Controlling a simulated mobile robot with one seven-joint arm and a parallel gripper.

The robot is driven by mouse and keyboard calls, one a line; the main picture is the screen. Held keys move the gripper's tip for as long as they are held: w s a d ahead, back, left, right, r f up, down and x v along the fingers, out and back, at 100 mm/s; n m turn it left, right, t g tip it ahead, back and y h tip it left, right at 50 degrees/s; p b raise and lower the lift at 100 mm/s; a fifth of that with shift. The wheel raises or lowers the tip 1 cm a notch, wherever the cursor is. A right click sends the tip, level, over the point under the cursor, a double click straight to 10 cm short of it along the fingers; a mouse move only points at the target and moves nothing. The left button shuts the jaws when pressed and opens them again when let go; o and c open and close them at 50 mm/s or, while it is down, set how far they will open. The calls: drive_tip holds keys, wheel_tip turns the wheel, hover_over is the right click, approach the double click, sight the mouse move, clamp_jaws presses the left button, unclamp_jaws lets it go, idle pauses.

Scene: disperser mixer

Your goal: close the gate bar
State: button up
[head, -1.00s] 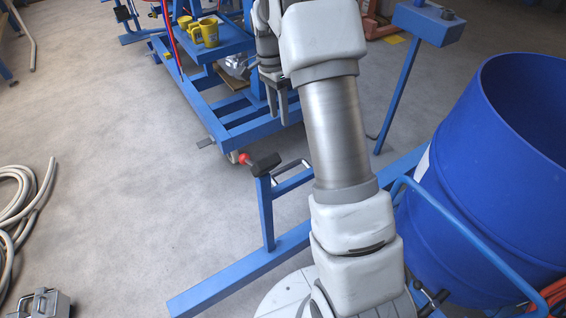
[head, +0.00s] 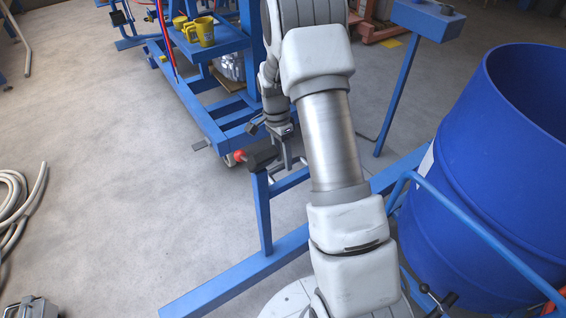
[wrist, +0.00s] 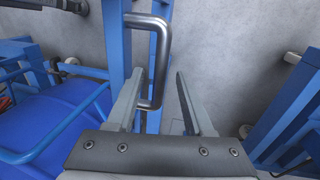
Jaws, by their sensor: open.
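A blue bar (wrist: 116,45) with a bright metal loop handle (wrist: 160,50) runs up the wrist view; it looks like the gate bar. In the head view a short blue bar (head: 290,181) runs right from a blue post (head: 263,215), partly hidden behind my arm. My gripper (wrist: 159,90) is open. In the wrist view the handle's near end lies between its two fingers, closer to the left one, and I cannot tell whether they touch. In the head view my gripper (head: 287,160) is just above the bar, right of a black latch with a red knob (head: 240,156).
A big blue drum (head: 480,190) with a blue tube rail stands at the right. A blue floor beam (head: 225,283) runs below the post.

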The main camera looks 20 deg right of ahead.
drive_tip(key=shift+s+f, duration=0.1)
drive_tip(key=shift+f, duration=0.3)
drive_tip(key=shift+c, duration=0.3)
clamp_jaws()
idle(0.9)
